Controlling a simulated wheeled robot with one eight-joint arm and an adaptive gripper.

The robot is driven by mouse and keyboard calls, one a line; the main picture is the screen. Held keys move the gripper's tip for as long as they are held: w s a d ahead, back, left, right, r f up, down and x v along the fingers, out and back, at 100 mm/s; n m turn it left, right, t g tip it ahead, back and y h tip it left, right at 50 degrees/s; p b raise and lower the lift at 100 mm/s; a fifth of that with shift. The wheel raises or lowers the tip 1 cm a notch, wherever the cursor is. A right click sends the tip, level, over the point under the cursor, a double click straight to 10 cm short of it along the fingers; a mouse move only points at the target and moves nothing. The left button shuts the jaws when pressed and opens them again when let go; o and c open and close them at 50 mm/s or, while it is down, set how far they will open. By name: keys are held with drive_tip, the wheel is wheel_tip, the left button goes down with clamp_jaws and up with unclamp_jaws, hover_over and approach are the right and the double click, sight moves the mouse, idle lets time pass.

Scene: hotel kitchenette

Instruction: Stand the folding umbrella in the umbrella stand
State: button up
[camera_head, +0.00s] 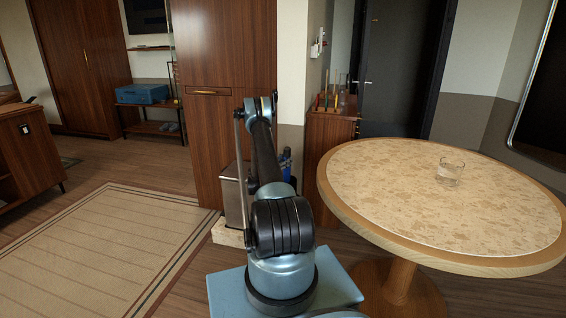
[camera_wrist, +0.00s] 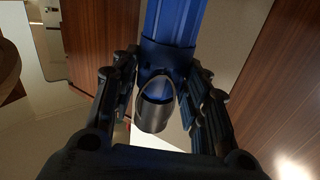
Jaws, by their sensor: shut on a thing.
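The folding umbrella is blue with a dark collar and a grey handle end with a thin loop. In the wrist view, the umbrella (camera_wrist: 172,22) runs up out of the top edge, and its handle end points toward my wrist. My gripper (camera_wrist: 164,72) is shut on it around the dark collar. In the head view, my arm hides most of the gripper, and a small blue part of the umbrella (camera_head: 287,161) shows just right of the arm. A grey metal, box-like umbrella stand (camera_head: 234,196) stands on the floor left of my arm, partly hidden by it.
A round table (camera_head: 400,200) with a glass (camera_head: 450,171) on it stands close on the right. A tall wooden cabinet (camera_head: 215,60) rises behind the stand. A low wooden cabinet (camera_head: 333,125) stands behind the table. A striped rug (camera_head: 95,255) covers open floor on the left.

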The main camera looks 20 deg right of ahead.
idle(0.3)
drive_tip(key=o, duration=1.5)
drive_tip(key=shift+c, duration=0.2)
drive_tip(key=shift+f, duration=0.1)
drive_tip(key=v, duration=1.2)
